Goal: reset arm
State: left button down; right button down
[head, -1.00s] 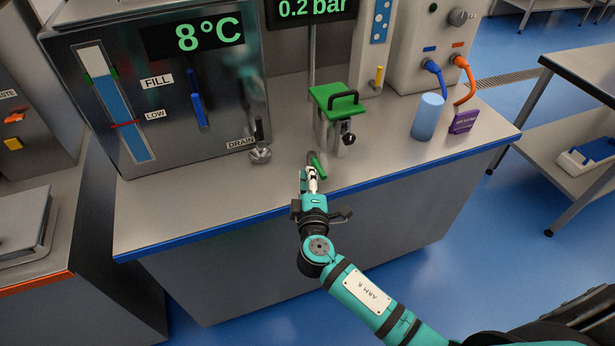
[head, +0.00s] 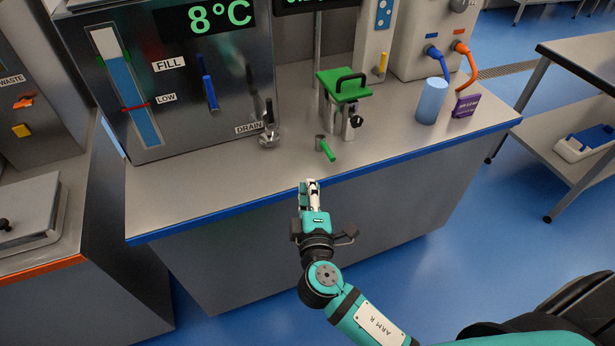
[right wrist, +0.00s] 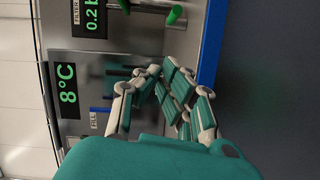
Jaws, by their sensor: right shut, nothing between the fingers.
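My right gripper (head: 310,186) is shut and empty. It is in front of the blue front edge of the steel counter (head: 225,185), with its fingertips close to that edge in the head view. The right wrist view also shows the gripper (right wrist: 165,75), with its fingers drawn together and nothing between them. The right arm reaches in from the bottom right of the head view. My left gripper is not in either view.
A green-handled tool (head: 327,150) lies on the counter beyond the gripper. Behind it stands a metal device with a green top (head: 342,84). A blue cylinder (head: 432,100) and a purple sign (head: 466,105) are to the right. Blue floor lies in front.

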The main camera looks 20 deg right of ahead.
jog(key=s+d+f+m+g+y, duration=0.1)
jog(key=s+f+g, duration=0.25)
jog(key=f, duration=0.75)
jog(key=s+f+g+y+p, duration=0.15)
jog(key=s+f, duration=0.25)
jog(key=f, duration=0.8)
jog(key=s+d+f+m+g+y+b, duration=0.1)
jog(key=s+f+g, duration=0.3)
jog(key=f, duration=0.7)
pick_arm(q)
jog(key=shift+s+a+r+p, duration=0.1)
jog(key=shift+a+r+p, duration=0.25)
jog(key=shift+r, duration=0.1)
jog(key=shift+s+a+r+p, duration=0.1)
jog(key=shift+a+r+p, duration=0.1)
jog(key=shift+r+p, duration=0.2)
pick_arm(e)
jog(key=s+d+f+m+g, duration=0.1)
jog(key=s+f, duration=0.4)
jog(key=s, duration=0.5)
jog(key=s+d+f+m+g+y, duration=0.1)
jog(key=s+d+f+m+g, duration=0.1)
jog(key=s+f, duration=0.4)
jog(key=s+d+f+m+g, duration=0.1)
jog(key=s+f+m+g, duration=0.2)
jog(key=s, duration=1.1)
notch_tip(320, 180, down, 3)
jog(key=shift+s+d+f+m+g, duration=0.15)
jog(key=shift+s+d+m+g, duration=0.2)
jog(key=shift+m, duration=0.75)
